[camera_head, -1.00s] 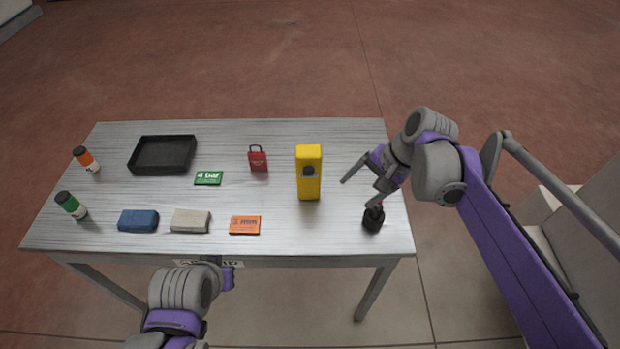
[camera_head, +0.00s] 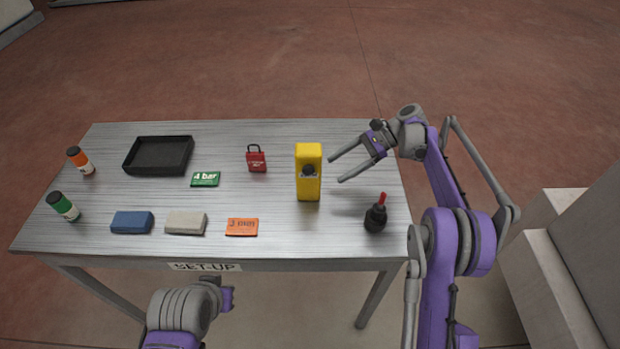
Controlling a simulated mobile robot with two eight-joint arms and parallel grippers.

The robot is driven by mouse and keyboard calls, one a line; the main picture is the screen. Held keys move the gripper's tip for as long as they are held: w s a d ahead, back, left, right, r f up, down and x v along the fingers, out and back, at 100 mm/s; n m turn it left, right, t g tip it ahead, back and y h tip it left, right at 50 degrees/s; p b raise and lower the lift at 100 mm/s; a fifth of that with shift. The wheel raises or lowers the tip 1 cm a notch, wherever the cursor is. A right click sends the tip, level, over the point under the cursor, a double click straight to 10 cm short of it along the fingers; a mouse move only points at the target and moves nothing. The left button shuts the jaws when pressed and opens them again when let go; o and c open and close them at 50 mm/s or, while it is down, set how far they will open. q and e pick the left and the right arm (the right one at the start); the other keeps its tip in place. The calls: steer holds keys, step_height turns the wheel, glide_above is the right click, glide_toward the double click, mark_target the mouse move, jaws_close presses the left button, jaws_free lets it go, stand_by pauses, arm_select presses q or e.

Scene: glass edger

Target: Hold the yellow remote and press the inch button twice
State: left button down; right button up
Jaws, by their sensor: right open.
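The yellow remote (camera_head: 308,186) stands upright on the table, right of the middle, with a dark round button or knob on its upper front face. I cannot tell whether that is the inch button. My right gripper (camera_head: 334,170) is open and empty, with its two fingers pointing left toward the remote. Its fingertips are a little to the right of the remote, apart from it. My left arm's end (camera_head: 226,298) shows low in front of the table. Its fingers are not clearly visible.
A black bottle with a red tip (camera_head: 376,216) stands at the table's right front. Left of the remote are a red padlock (camera_head: 257,160), green card (camera_head: 205,179), orange card (camera_head: 242,227), grey block (camera_head: 186,223), blue block (camera_head: 132,222), black tray (camera_head: 130,160), orange bottle (camera_head: 80,160) and green bottle (camera_head: 63,206).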

mark_target(312, 185)
steer(key=shift+w+f, duration=0.2)
steer(key=shift+f, duration=0.35)
steer(key=shift+a+f, duration=0.1)
steer(key=shift+f, duration=0.05)
steer(key=b+x, duration=0.3)
steer(key=x, duration=0.4)
steer(key=shift+s+a+f, duration=0.1)
steer(key=shift+s+a, duration=0.2)
arm_select(q)
steer(key=shift+s+f+b, duration=0.15)
steer(key=shift+s+f, duration=0.1)
steer(key=shift+f, duration=0.6)
steer(key=shift+s+f+b, duration=0.15)
steer(key=shift+s+f, duration=0.05)
steer(key=shift+f, duration=0.6)
steer(key=shift+s+f+b, duration=0.15)
steer(key=shift+s+f, duration=0.1)
steer(key=shift+f, duration=0.6)
arm_select(e)
steer(key=shift+x, duration=0.9)
steer(key=c, duration=0.7)
